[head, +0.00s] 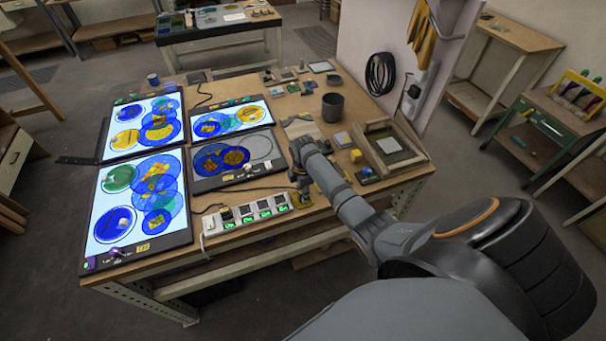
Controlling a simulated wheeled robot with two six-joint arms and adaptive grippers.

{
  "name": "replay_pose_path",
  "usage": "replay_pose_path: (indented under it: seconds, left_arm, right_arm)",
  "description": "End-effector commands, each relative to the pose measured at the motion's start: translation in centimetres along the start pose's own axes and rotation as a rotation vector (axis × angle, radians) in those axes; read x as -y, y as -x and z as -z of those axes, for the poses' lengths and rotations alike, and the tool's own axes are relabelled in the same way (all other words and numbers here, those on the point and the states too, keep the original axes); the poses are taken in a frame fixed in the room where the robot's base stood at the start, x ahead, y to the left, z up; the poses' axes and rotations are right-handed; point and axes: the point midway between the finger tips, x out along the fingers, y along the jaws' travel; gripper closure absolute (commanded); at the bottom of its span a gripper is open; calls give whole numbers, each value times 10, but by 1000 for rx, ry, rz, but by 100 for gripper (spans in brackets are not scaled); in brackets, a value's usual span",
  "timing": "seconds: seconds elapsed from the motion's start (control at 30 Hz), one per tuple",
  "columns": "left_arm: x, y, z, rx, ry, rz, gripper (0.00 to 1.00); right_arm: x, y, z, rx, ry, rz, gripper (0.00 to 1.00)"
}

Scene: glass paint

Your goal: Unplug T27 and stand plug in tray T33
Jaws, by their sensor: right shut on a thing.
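My right gripper (300,194) is low over the table's front edge, just right of the power strip (247,215). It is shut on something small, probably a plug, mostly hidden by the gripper. A dark cable (252,189) runs toward the gripper from the side of the one unlit light panel (212,181). The power strip has several sockets with green lights. Tags are too small to read, so I cannot tell which item is T27 or which is tray T33. A shallow framed tray (413,146) lies at the right of the table. My left gripper is out of view.
Three lit light panels with coloured glass discs cover the left of the table, such as the front one (176,236). A dark cup (332,106), a yellow block (356,156) and small boxes stand beyond and right of my right arm. A white wall panel (385,40) rises behind.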

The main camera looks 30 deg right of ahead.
Motion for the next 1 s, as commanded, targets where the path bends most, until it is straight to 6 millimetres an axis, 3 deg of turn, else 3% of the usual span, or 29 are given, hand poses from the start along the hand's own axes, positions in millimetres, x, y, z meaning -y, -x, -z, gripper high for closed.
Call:
replay_pose_path:
  seconds: [0.1,0.13,0.3,0.53,0.7,1.0]
  left_arm:
    - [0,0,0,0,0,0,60]
    - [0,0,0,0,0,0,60]
    - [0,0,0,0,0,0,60]
    - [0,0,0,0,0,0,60]
    - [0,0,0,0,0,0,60]
    - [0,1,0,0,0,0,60]
  right_arm:
    - [0,0,0,0,0,0,100]
    - [0,0,0,0,0,0,69]
    - [0,0,0,0,0,0,46]
    - [0,0,0,0,0,0,44]
    - [0,0,0,0,0,0,25]
    - [0,2,0,0,0,0,25]
